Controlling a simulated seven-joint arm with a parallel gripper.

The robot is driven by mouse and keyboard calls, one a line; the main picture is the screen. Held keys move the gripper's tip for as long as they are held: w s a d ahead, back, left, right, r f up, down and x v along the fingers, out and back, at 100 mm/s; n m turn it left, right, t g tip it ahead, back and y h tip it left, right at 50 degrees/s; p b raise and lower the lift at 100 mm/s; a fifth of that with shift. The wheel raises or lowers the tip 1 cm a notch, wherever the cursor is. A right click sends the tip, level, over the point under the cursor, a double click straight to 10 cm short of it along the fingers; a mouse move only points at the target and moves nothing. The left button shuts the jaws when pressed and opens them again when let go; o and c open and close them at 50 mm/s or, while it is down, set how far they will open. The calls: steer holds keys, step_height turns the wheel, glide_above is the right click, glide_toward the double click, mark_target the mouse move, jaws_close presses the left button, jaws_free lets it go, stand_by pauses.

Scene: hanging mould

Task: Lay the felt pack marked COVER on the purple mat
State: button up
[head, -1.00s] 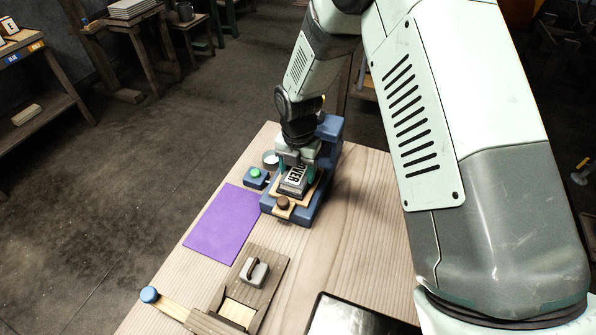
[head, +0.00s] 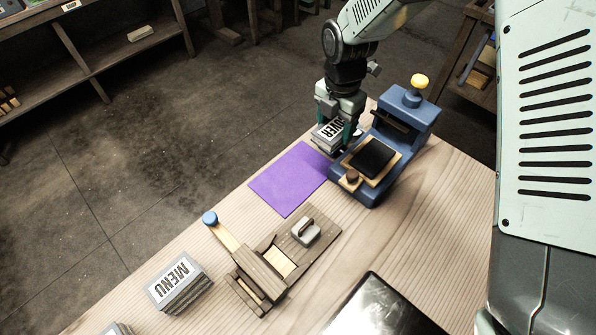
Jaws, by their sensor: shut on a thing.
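The felt pack marked COVER (head: 328,136) is a grey block with a white lettered top. My gripper (head: 338,132) is shut on it, at the far end of the table, just left of the blue press. The pack is at the far right corner of the purple mat (head: 289,181); I cannot tell whether it is over the mat's edge or how high it is held. The mat lies flat and its visible part is bare. The fingers hide part of the pack's sides.
The blue press (head: 371,186) with a yellow knob stands right of the mat, a dark pad on its wooden tray. A wooden fixture (head: 262,275) with a grey-handled block (head: 306,232) lies nearer. A pack marked MENU (head: 178,282) sits at the near left. A black tray (head: 382,308) is in front.

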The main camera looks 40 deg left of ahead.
steer(key=s+a+f, duration=0.3)
steer(key=s+a, duration=0.2)
glide_above(302, 169)
step_height(302, 169, down, 5)
steer(key=shift+f, duration=2.3)
steer(key=shift+f, duration=0.1)
steer(key=o, duration=1.1)
steer(key=shift+o, duration=0.2)
step_height(302, 169, up, 12)
steer(key=shift+r, duration=0.2)
